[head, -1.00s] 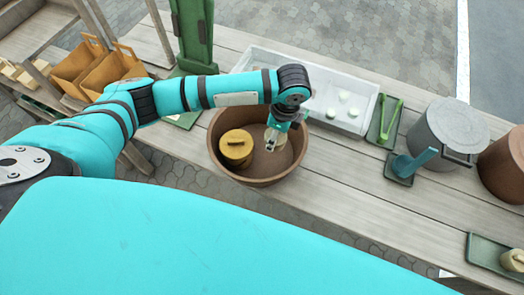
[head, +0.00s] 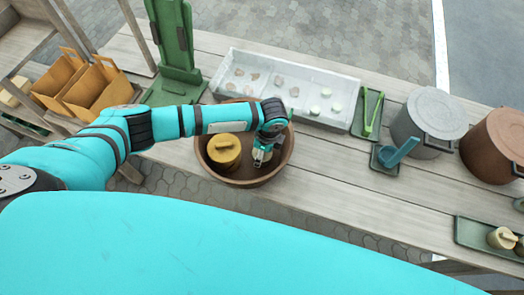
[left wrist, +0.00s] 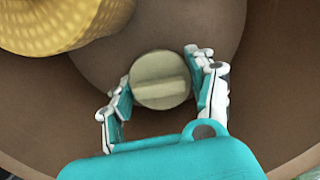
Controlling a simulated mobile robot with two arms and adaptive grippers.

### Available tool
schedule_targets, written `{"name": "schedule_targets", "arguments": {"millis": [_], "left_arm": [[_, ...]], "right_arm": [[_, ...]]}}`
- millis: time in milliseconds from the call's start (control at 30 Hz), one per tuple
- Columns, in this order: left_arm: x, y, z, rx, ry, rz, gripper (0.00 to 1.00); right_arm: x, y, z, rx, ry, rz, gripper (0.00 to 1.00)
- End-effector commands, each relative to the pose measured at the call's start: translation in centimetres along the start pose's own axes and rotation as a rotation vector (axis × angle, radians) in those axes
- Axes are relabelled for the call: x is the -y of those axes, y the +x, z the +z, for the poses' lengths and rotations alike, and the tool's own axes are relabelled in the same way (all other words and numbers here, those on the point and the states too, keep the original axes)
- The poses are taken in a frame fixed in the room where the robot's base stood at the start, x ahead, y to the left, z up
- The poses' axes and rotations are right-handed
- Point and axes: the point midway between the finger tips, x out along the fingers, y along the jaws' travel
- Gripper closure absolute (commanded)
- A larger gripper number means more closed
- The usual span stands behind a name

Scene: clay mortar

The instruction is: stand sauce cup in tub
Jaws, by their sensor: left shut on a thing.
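The tub (head: 285,150) is a round brown bowl on the wooden table in the head view; its inside fills most of the left wrist view (left wrist: 40,110). The sauce cup (left wrist: 160,80) shows from above in the left wrist view as a small round beige lid with a raised bar. My right gripper is not in view.
Behind stands a white tray (head: 340,85) with small pieces. To the right are green tongs (head: 372,112), a grey pot (head: 430,125), a brown pot (head: 495,145) and a green tray (head: 470,235) with a beige lidded cup.

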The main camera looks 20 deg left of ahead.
Motion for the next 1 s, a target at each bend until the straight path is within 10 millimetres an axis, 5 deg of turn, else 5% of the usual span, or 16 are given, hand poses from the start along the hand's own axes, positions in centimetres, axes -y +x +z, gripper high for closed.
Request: {"name": "schedule_targets", "arguments": {"millis": [33,67,233,633,1000], "left_arm": [[0.0,0.2,0.0,0.0,0.0,0.0,0.81],[0.0,0.2,0.0,0.0,0.0,0.0,0.42],[0.0,0.2,0.0,0.0,0.0,0.0,0.2],[0.0,-0.7,0.0,0.0,-0.001,0.0,0.2],[0.1,-8.0,0.0,-0.002,0.001,-0.003,0.2]], "right_arm": [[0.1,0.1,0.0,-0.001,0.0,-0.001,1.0],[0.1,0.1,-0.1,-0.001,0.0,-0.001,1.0],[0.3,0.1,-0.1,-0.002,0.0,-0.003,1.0],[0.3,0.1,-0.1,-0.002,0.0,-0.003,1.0],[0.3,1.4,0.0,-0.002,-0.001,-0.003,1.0]]}}
